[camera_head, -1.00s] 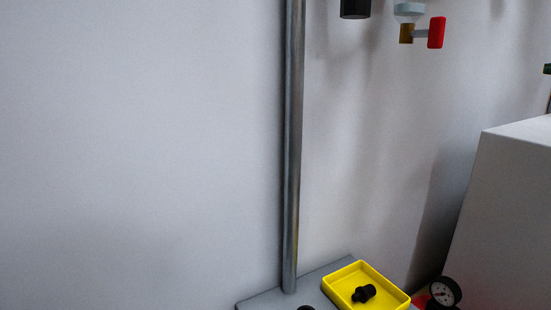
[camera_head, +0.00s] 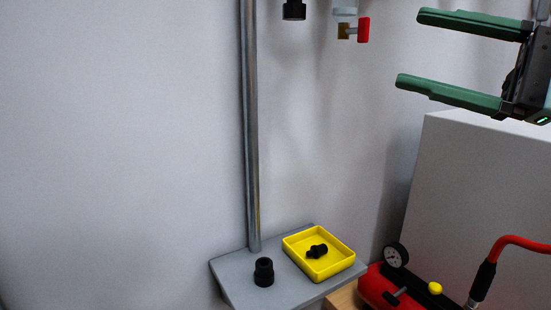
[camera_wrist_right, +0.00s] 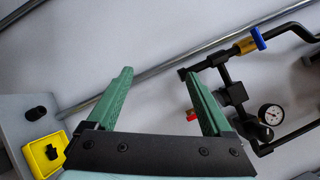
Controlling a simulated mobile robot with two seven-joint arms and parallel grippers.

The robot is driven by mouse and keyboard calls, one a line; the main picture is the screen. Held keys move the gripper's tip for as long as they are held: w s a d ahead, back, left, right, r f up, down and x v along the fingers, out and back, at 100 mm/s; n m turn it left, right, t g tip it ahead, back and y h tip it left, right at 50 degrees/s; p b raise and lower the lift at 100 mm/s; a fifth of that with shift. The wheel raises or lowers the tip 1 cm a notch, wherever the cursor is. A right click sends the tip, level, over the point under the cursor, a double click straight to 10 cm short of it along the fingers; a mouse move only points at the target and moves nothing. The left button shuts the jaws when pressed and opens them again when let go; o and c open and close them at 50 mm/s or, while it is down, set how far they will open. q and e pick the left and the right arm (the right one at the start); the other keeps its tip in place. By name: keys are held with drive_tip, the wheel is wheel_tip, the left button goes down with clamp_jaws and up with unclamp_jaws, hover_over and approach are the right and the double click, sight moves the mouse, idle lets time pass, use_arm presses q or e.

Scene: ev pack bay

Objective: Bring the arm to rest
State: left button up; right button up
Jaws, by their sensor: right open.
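My right gripper (camera_head: 452,56) is at the upper right in the head view, its two green fingers spread apart with nothing between them. It hangs in the air above the white box and points left. In the right wrist view the gripper (camera_wrist_right: 160,95) also shows open and empty, with the pipework beyond its fingers. My left gripper is in neither view.
A grey shelf (camera_head: 232,267) holds a black cylindrical fitting (camera_head: 264,272) and a yellow tray (camera_head: 338,265) with a black part (camera_head: 317,251). A metal pole (camera_head: 251,130) rises behind. A red-handled valve (camera_head: 363,30), white box (camera_head: 440,160) and red gauge unit (camera_head: 378,287) stand nearby.

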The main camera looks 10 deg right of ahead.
drive_tip(key=w+d+f+n+t+h, duration=0.25)
drive_tip(key=f+n+h, duration=0.45)
drive_tip(key=f, duration=0.4)
drive_tip(key=w+d+f+n+t+h, duration=0.25)
drive_tip(key=w+f+n+h, duration=0.2)
drive_tip(key=f+n, duration=0.55)
drive_tip(key=w+d+f+n+t+h, duration=0.1)
drive_tip(key=w+f+n+t+h, duration=0.2)
drive_tip(key=f+n+h, duration=0.65)
drive_tip(key=s+f+m+g+y, duration=0.1)
drive_tip(key=s+f+m+g, duration=0.25)
drive_tip(key=f, duration=0.55)
drive_tip(key=s+f+m+g+y, duration=0.2)
drive_tip(key=s+f+m+g, duration=0.15)
drive_tip(key=f, duration=0.65)
drive_tip(key=s+a+f+m+g+y, duration=0.1)
drive_tip(key=s+a+f+m+g, duration=0.15)
drive_tip(key=s+f+g, duration=0.4)
drive_tip(key=s+a+f+m+g+y, duration=0.1)
drive_tip(key=s+a+f+m+g, duration=0.2)
drive_tip(key=s+f, duration=0.65)
drive_tip(key=w+a+f+n+t+y, duration=0.1)
drive_tip(key=w+a+f+t+y, duration=0.1)
drive_tip(key=a+f+t, duration=0.3)
wheel_tip(320, 180, down, 4)
drive_tip(key=shift+a+r+t, duration=0.2)
drive_tip(key=shift+r+t, duration=0.05)
drive_tip(key=shift+t, duration=0.1)
